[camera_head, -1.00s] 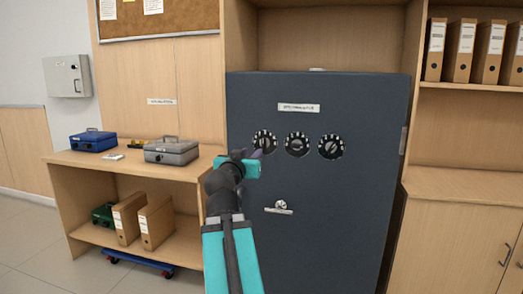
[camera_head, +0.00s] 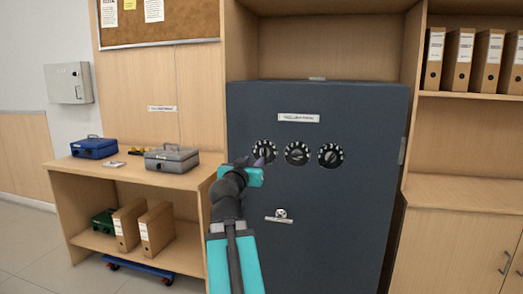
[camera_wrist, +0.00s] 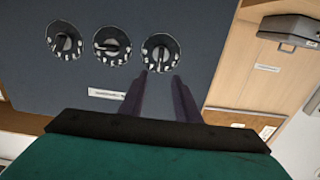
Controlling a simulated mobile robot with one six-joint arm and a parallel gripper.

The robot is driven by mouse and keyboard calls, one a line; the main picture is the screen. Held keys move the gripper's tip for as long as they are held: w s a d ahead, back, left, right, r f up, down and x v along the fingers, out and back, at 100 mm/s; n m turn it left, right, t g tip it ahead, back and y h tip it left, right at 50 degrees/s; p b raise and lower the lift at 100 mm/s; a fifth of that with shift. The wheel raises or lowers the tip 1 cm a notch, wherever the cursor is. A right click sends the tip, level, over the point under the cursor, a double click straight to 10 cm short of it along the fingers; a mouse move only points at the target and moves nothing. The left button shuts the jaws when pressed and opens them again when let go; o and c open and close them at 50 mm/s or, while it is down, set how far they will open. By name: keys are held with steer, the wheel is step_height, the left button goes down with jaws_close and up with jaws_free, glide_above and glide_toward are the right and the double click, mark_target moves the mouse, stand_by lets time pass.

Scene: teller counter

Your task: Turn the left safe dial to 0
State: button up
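The dark blue-grey safe (camera_head: 350,220) has three black dials in a row with white markings. The left dial (camera_head: 264,148) is partly hidden by my gripper (camera_head: 259,163) in the head view. In the wrist view, which is turned over, the left dial (camera_wrist: 161,50) is the rightmost one. My gripper (camera_wrist: 160,78) points at it with two dark fingers apart and nothing between them. The fingertips are at the dial's near edge in the picture; I cannot tell whether they touch it. The dial's number is too small to read.
The middle dial (camera_head: 297,153) and right dial (camera_head: 331,155) sit beside it. A handle (camera_head: 280,215) is lower on the door. A grey cash box (camera_head: 172,159) and blue box (camera_head: 94,148) stand on the counter at left. The space before the safe's right half is clear.

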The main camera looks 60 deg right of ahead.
mark_target(263, 151)
steer(key=shift+w+d+r+p, duration=0.2)
steer(key=shift+d+p, duration=0.4)
steer(key=shift+p, duration=0.5)
steer(key=shift+d+p, duration=0.25)
steer(key=shift+p, duration=0.55)
steer(key=p+x, duration=0.1)
steer(key=p, duration=0.5)
steer(key=shift+w+d, duration=0.15)
steer(key=shift+d, duration=0.15)
steer(key=shift+p+x, duration=0.65)
steer(key=shift+x, duration=3.55)
steer(key=shift+f, duration=0.2)
jaws_close()
